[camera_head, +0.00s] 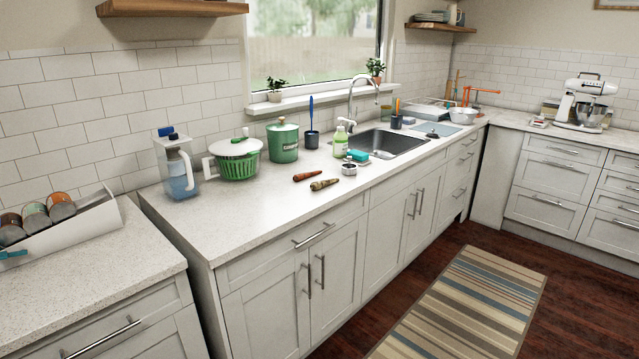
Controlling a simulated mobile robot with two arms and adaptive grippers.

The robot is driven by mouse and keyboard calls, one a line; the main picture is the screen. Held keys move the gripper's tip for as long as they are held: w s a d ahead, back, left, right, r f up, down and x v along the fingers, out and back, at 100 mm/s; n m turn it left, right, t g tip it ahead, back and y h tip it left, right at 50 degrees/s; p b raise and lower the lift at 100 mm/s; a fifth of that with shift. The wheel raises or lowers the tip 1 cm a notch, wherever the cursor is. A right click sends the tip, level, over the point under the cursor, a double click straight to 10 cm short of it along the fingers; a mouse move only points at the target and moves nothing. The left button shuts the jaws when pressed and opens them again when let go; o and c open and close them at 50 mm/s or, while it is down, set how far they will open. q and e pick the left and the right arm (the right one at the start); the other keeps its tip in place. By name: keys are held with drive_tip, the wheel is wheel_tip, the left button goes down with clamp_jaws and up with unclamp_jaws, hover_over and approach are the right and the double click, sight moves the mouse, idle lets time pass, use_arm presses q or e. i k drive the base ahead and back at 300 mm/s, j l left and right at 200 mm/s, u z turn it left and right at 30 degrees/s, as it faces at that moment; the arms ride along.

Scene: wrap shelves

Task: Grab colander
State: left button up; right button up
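A white bowl-shaped thing (462,115), which looks like a colander, stands on the far part of the counter, right of the sink. It is small in the picture, so I cannot make out any holes. A green slotted basket with a white lid (236,158), like a salad spinner, stands on the nearer counter by the tiled wall. Neither of my grippers shows in this view.
The sink (381,143) has a tall faucet. A clear pitcher (179,172), a green canister (283,141) and a green bottle (340,143) stand on the counter. A striped rug (470,310) lies on the open floor. A mixer (584,104) stands at the right.

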sight(462, 116)
drive_tip(key=i+l+z, duration=0.7)
drive_tip(key=i+z, duration=0.2)
drive_tip(key=i+l+z, duration=0.1)
drive_tip(key=i+z, duration=0.5)
drive_tip(key=i, duration=1.75)
drive_tip(key=i+u, duration=0.15)
drive_tip(key=i, duration=0.75)
drive_tip(key=i+l+u, duration=0.15)
drive_tip(key=i, duration=0.75)
